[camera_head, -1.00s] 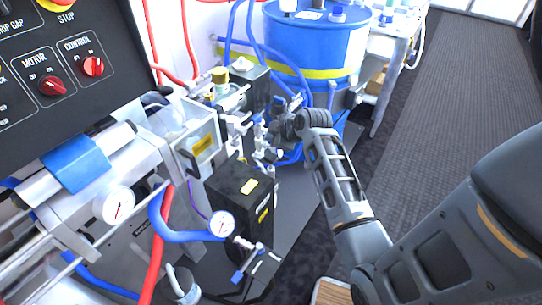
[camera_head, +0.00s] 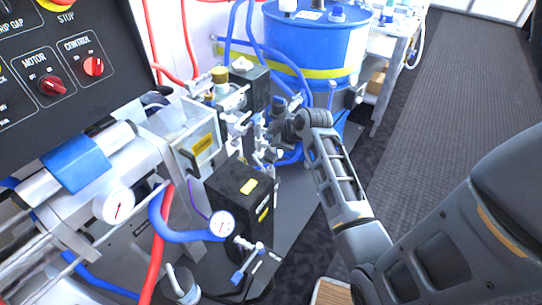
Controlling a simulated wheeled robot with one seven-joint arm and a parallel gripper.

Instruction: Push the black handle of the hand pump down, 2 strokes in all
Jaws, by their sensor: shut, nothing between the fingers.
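My arm reaches in from the right, and my gripper (camera_head: 279,128) is at its far end, in front of the blue drum and beside a cluster of valves and fittings. It is shut, with nothing seen in it. The fingers are small and dark and blend into the fittings behind them. I cannot make out the black handle of the hand pump. My wrist and the fittings crowd that spot, so I cannot tell whether the gripper touches the handle.
The blue drum (camera_head: 312,42) with a yellow band stands behind the gripper. A black box (camera_head: 238,195) and a pressure gauge (camera_head: 221,223) are in front. A control panel (camera_head: 65,75) and silver machinery fill the left. Open floor (camera_head: 445,105) lies to the right.

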